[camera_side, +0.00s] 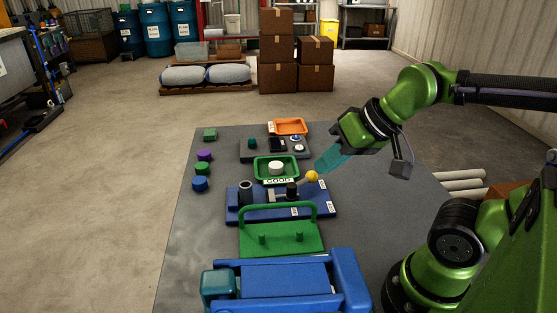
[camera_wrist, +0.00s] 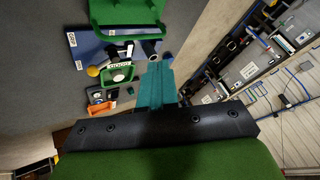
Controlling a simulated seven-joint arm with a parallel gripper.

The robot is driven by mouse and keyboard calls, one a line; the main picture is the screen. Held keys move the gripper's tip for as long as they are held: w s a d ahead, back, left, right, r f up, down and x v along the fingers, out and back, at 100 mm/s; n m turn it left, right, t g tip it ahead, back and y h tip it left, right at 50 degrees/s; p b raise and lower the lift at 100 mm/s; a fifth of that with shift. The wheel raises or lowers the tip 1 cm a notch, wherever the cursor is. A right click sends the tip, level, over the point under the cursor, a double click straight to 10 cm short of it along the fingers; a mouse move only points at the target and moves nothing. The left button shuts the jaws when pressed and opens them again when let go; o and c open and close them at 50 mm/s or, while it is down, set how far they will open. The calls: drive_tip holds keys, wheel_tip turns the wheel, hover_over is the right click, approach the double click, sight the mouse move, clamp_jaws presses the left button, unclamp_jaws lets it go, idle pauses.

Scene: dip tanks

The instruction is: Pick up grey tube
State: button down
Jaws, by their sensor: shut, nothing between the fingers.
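A dark grey tube (camera_side: 246,193) with an open round top stands upright at the left end of a blue board (camera_side: 232,214). In the wrist view a round grey opening, likely the same tube (camera_wrist: 155,58), shows just past my fingertips. My gripper (camera_side: 325,166) has teal fingers, shut with nothing between them. It hangs in the air above the right side of the mat, up and to the right of the tube and apart from it. The closed fingers also show in the wrist view (camera_wrist: 155,68).
The blue board carries a lever with a yellow ball (camera_side: 312,177). Behind it are a green tray (camera_side: 292,168) with a white piece and an orange tray (camera_side: 291,126). A green stand (camera_side: 285,238) and blue fixture (camera_side: 285,278) are in front. Several coloured pieces line the mat's left.

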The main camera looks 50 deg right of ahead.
drive_tip(key=c, duration=0.6)
unclamp_jaws()
drive_tip(key=n+g+h, duration=0.2)
drive_tip(key=n+g, duration=0.3)
drive_tip(key=g, duration=0.1)
hover_over(246, 193)
drive_tip(key=s+d, duration=0.2)
wheel_tip(246, 193, down, 6)
wheel_tip(246, 193, up, 2)
drive_tip(key=w+n, duration=0.1)
drive_tip(key=w, duration=0.1)
drive_tip(key=shift+w+a+f, duration=0.15)
drive_tip(key=shift+w+f, duration=0.05)
drive_tip(key=shift+f, duration=2.6)
drive_tip(key=shift+w+a+f, duration=0.1)
drive_tip(key=shift+w+f, duration=0.15)
drive_tip(key=shift+f, duration=2.6)
drive_tip(key=shift+w+a+f, duration=0.15)
drive_tip(key=shift+w+f, duration=0.05)
drive_tip(key=shift+f, duration=2.6)
